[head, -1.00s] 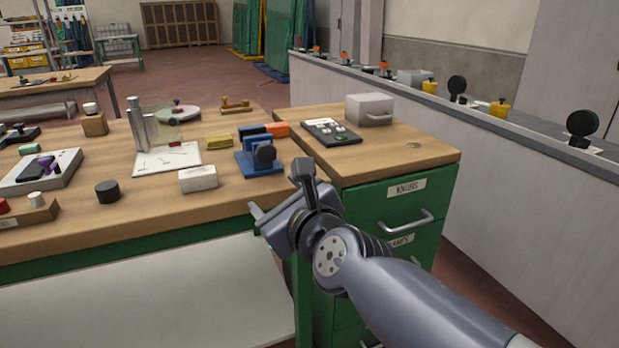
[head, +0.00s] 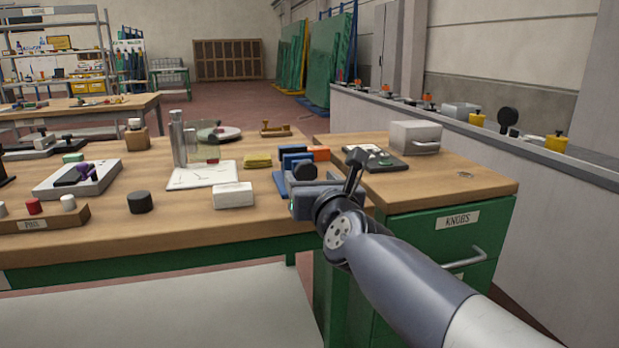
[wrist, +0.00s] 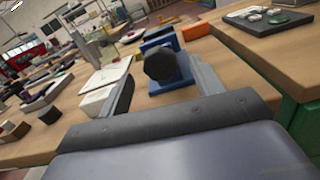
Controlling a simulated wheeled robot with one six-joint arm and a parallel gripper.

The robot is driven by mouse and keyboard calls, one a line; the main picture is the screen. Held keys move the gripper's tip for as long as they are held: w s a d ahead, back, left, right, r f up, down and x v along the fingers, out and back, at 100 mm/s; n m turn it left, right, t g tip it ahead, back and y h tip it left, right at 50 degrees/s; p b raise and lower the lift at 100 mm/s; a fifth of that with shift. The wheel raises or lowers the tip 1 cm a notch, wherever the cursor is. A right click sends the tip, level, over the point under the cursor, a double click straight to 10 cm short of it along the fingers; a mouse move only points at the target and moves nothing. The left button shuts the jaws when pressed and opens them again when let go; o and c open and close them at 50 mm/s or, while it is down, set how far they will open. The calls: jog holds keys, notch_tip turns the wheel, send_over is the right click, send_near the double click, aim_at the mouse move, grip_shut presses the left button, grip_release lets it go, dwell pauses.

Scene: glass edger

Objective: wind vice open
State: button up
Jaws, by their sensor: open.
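The blue vice (head: 284,178) stands on the wooden bench near its right front edge. Its black round knob (head: 305,171) faces me, and in the wrist view the knob (wrist: 160,65) sits between and beyond my two fingers. My gripper (head: 298,203) is just in front of the vice and hides part of its base in the head view. In the wrist view my gripper (wrist: 160,88) is open, with a finger on each side of the knob. I cannot tell whether either finger touches it. The gap between the vice's jaws is not clear.
A white block (head: 233,195), a yellow block (head: 257,160) and a black knob (head: 139,202) lie left of the vice. The green drawer cabinet (head: 425,240) stands at right, with a dark tray (head: 375,163) and grey box (head: 415,138) on top.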

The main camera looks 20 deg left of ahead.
aim_at(306, 170)
jog(key=shift+x, duration=1.25)
jog(key=c, duration=1)
jog(key=shift+n, duration=0.4)
